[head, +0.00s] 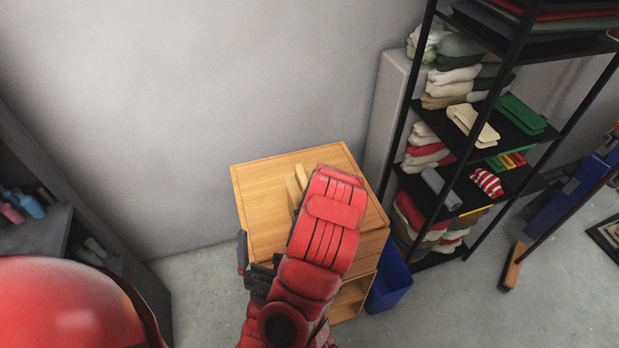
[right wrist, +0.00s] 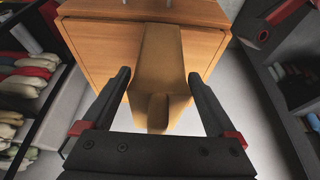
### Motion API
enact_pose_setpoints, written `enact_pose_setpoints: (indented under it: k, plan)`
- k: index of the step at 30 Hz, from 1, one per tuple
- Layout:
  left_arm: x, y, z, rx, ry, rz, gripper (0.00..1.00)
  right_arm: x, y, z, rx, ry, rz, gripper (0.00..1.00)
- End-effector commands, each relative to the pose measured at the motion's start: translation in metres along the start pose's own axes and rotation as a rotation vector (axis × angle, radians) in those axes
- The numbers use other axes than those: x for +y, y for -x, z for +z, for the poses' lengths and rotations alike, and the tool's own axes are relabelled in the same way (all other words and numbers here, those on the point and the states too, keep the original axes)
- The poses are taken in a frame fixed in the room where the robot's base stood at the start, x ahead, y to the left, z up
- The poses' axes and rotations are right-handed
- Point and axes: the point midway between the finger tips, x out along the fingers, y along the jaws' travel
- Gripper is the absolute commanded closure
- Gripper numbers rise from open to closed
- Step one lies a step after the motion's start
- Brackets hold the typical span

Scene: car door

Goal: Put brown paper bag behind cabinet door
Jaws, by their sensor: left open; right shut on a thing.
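The wooden cabinet (head: 265,185) stands against the grey wall; its top and part of a lower open shelf show in the head view. In the right wrist view the wooden cabinet (right wrist: 95,45) fills the upper middle. The brown paper bag (right wrist: 163,55) lies between the fingers of my right gripper (right wrist: 158,76), which is shut on it, in front of the wood. In the head view a tan piece, likely the bag (head: 297,184), shows beside my red arm, which hides the rest. My left gripper (head: 250,265) is open and empty near the cabinet's front left; its fingertips are partly hidden.
A blue bin (head: 390,283) stands on the floor right of the cabinet. A black shelf rack (head: 470,140) with folded cloths is farther right. A dark shelf unit (head: 35,235) stands at left. A broom (head: 513,265) is at right. Some grey floor is clear.

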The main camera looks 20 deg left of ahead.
Motion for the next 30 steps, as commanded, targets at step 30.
enact_pose_setpoints:
  k: [30]
  plan:
    - [0.000,-0.004,-0.001,-0.001,0.000,0.000,0.00,0.037,-0.071,-0.136,-0.003,0.001,0.002,0.90]
